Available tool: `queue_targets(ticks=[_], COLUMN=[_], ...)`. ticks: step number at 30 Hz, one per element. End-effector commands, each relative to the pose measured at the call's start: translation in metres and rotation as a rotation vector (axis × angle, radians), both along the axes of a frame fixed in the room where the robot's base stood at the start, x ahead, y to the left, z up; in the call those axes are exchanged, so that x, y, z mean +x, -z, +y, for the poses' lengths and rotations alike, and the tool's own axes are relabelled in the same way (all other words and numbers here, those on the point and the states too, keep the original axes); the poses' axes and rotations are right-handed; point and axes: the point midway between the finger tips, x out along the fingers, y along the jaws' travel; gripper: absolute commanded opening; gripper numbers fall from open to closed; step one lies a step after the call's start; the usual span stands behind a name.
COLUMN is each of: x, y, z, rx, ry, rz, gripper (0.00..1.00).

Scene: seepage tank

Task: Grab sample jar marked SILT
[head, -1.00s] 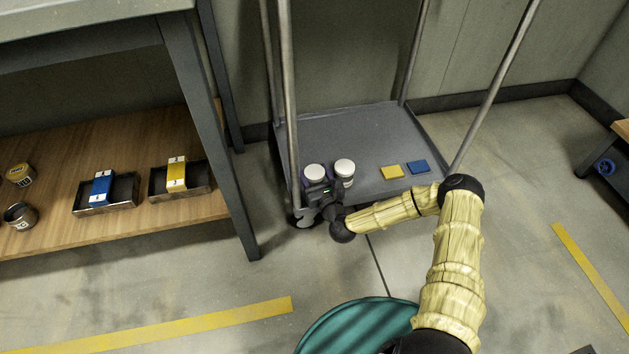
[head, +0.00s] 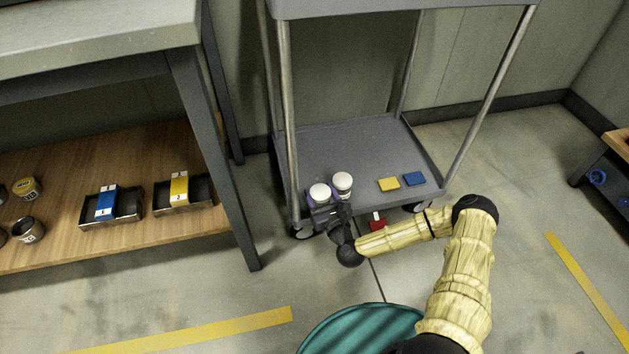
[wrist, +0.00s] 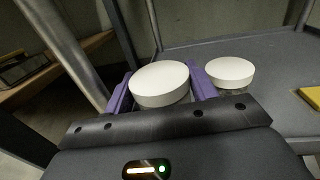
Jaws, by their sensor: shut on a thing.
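Two sample jars with white lids are at the front left of the trolley's lower shelf (head: 345,150). My gripper (head: 322,207) is shut on the left jar (head: 320,192). In the wrist view this held jar (wrist: 160,84) sits between the purple fingers, its lid showing above them. The other jar (head: 342,182) stands close by on the right, outside the fingers; it also shows in the wrist view (wrist: 230,73). No label can be read on either jar, so I cannot tell which is SILT. Whether the held jar is clear of the shelf is unclear.
A yellow pad (head: 389,184) and a blue pad (head: 414,178) lie right of the jars. Trolley posts (head: 289,120) rise nearby. A bench with trays (head: 112,207) stands left.

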Motion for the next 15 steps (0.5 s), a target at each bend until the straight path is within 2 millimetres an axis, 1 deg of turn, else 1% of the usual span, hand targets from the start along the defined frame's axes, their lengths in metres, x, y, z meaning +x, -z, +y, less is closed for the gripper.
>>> queue_targets(ticks=[1, 3, 9, 12, 15], x=[-0.013, -0.031, -0.079, -0.096, -0.107], y=[-0.003, -0.003, -0.001, -0.001, -0.001], z=[-0.006, -0.014, -0.035, -0.042, -0.047], rx=[0.003, 0.005, 0.002, 0.003, 0.001], ry=[0.001, 0.001, 0.002, 0.001, 0.001], rz=[0.003, 0.004, 0.002, 0.001, -0.001], gripper=[0.25, 0.25, 0.25, 0.25, 0.25])
